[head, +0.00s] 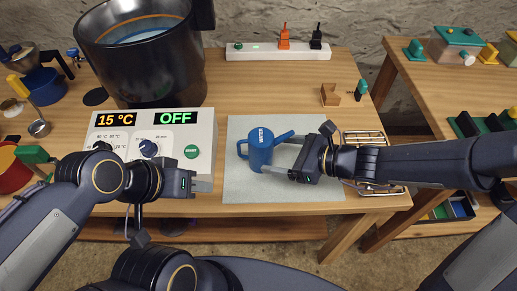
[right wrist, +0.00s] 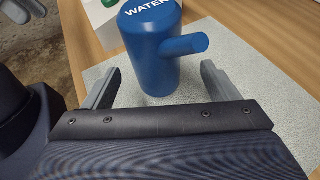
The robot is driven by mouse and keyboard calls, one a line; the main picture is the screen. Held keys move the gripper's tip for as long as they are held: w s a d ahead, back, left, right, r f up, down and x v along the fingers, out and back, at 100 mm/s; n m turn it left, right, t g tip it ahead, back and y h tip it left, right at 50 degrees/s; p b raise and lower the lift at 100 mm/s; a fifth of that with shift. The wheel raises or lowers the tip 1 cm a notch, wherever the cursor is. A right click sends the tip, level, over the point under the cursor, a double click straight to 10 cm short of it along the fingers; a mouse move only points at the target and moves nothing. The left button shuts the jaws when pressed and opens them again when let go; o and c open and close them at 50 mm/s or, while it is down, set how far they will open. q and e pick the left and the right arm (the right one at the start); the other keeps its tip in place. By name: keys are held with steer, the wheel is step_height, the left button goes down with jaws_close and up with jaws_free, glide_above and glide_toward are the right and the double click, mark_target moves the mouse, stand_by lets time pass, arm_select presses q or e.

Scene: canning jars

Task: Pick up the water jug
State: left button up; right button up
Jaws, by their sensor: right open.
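The water jug (head: 259,150) is blue with the white word WATER and a spout pointing right. It stands upright on a pale grey mat (head: 240,187) on the wooden table. My right gripper (head: 278,157) reaches in from the right, its two fingers apart at the jug's spout side. In the right wrist view, the jug (right wrist: 152,62) stands ahead between the open fingers, with no visible grip on it. My left gripper (head: 207,186) is over the front of the white control box; its fingers are seen edge-on, so their opening is unclear.
The control box (head: 205,150) with 15 °C and OFF displays stands left of the mat. A large black pot (head: 150,65) is behind it. A wire rack (head: 372,188) lies partly under my right arm. A power strip (head: 262,52) is at the back.

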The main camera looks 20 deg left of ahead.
mark_target(261, 153)
steer(key=x, duration=0.5)
steer(key=shift+s+a+f+b, duration=0.15)
steer(key=shift+a+f+b, duration=0.05)
steer(key=shift+a+b, duration=0.1)
steer(key=c, duration=1.2)
